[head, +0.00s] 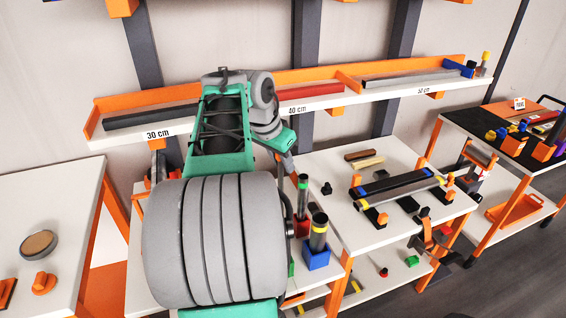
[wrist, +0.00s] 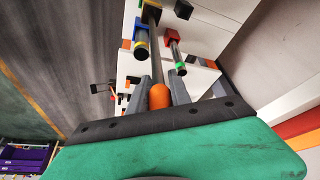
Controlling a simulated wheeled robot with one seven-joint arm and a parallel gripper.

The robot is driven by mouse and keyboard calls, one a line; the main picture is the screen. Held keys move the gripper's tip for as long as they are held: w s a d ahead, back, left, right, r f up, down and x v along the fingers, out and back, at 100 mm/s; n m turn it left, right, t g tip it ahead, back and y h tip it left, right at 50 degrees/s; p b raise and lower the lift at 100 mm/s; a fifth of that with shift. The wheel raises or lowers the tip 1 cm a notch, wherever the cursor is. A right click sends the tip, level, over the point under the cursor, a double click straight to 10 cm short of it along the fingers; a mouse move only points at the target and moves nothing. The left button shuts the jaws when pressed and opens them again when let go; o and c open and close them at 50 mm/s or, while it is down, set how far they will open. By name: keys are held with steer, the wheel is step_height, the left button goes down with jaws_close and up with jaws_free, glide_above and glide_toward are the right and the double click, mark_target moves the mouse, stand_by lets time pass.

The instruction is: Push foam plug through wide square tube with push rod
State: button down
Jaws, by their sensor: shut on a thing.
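My gripper (wrist: 160,92) shows in the wrist view with its two grey fingers closed around a rounded orange end, which looks like the handle of the push rod (wrist: 159,96). A dark shaft seems to run up the picture beyond it. In the head view my arm hides the gripper and the rod. A black long tube (head: 393,183) and a grey tube with yellow ends (head: 402,196) lie side by side in orange supports on the white table. I cannot tell which is the wide square tube. I cannot make out the foam plug for sure.
A yellow-banded tube stands in a blue holder (head: 316,259), and a thinner tube in a red holder (head: 300,226), close beside my arm. A wall shelf (head: 220,122) holds more bars. The left table (head: 70,200) has free room.

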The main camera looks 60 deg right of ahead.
steer(key=shift+r+p, duration=5.75)
steer(key=shift+r, duration=1.35)
